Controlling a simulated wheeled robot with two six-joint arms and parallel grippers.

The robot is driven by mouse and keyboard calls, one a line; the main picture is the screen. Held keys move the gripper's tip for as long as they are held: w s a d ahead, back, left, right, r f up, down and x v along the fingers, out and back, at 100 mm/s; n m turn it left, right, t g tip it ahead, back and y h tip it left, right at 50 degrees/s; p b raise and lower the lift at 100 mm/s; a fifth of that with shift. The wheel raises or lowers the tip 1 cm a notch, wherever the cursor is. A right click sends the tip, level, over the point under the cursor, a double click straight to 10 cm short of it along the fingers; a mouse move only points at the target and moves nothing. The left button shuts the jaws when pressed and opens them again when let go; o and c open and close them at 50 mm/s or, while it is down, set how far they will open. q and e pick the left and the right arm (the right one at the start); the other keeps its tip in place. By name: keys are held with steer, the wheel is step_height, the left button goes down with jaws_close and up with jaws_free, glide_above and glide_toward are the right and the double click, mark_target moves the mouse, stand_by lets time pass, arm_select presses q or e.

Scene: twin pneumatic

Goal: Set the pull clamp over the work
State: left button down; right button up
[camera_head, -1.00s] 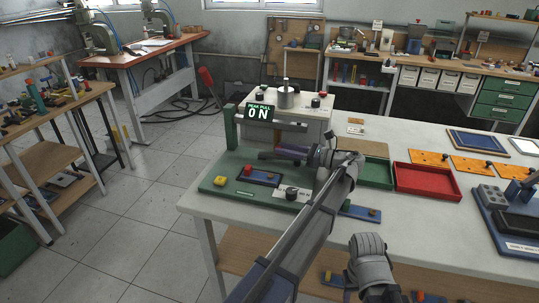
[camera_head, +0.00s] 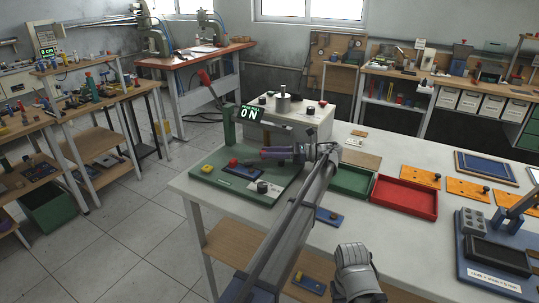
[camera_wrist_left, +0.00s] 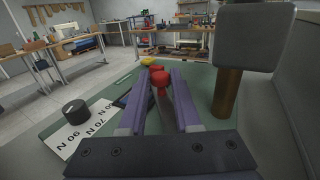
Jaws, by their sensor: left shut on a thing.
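My left gripper (camera_head: 265,153), with purple fingers, reaches from the right over the green baseplate (camera_head: 272,200). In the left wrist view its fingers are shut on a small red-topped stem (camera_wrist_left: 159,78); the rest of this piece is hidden. A red knob (camera_head: 233,163) on a dark blue block lies left of the fingertips, and a yellow piece (camera_head: 208,168) farther left. A green post (camera_head: 229,125) stands at the plate's back, with a red-handled lever (camera_head: 207,80) tilted up left. I cannot tell which part is the pull clamp. My right gripper's fingers are not visible.
A display reading "0 N" (camera_head: 250,113) and a white box (camera_head: 310,122) stand behind the plate. Green (camera_head: 352,194) and red (camera_head: 405,213) trays lie to the right. A black knob (camera_wrist_left: 75,112) stands by a force-marked card. A grey block on a brown post (camera_wrist_left: 228,95) rises close right.

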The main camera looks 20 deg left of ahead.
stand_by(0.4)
arm_select(q)
steer(key=c, duration=0.6)
jaws_free()
steer(key=shift+d, duration=0.15)
